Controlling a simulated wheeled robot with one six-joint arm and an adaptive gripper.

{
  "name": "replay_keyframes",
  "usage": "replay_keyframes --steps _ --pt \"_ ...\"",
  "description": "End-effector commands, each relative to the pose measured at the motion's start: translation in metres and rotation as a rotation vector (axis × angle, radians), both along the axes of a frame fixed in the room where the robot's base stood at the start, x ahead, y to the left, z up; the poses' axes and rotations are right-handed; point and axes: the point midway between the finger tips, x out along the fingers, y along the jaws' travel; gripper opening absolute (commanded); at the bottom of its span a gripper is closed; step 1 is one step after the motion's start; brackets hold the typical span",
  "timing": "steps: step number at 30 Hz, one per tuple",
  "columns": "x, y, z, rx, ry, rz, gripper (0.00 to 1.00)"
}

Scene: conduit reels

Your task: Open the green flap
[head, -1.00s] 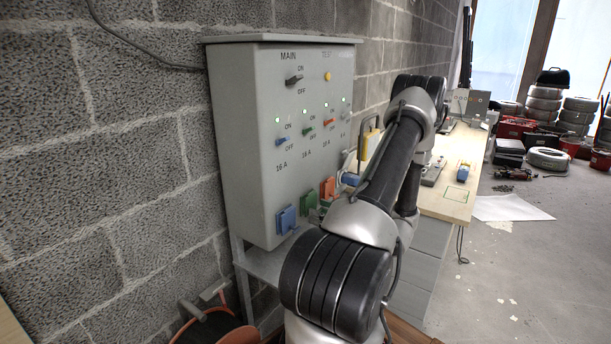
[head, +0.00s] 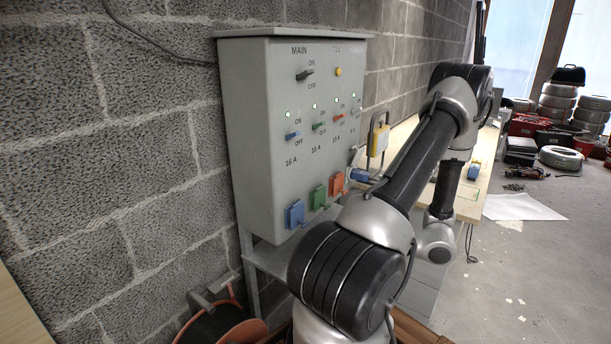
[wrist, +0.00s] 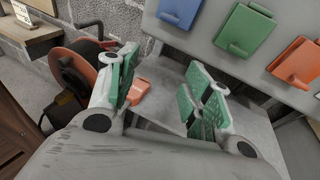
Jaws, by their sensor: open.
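The green flap (head: 318,197) is on the lower front of the grey electrical box (head: 265,130), between a blue flap (head: 295,213) and an orange-red flap (head: 337,183). It looks closed, lying against the panel. In the wrist view the green flap (wrist: 245,30) is at the top right, with a small tab at its lower edge. My gripper (wrist: 160,80) is open and empty, its green-padded fingers apart, below and left of the flap in the picture and not touching it. In the head view my arm hides the gripper.
An orange cable reel (head: 225,325) is on the floor beneath the box, also in the wrist view (wrist: 80,68). A grey shelf (wrist: 160,95) runs under the box. A yellow-handled item (head: 377,140) stands by the box's right side. A wooden workbench (head: 470,195) is behind my arm.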

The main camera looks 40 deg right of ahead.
Motion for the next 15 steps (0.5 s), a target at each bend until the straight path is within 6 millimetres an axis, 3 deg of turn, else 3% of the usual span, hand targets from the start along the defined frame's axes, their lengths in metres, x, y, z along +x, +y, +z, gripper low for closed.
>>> replay_keyframes --steps 6,15 --pt "-0.025 0.037 0.017 -0.132 0.078 0.249 0.5" --pt "-0.048 0.067 0.049 -0.376 0.15 0.613 0.5"
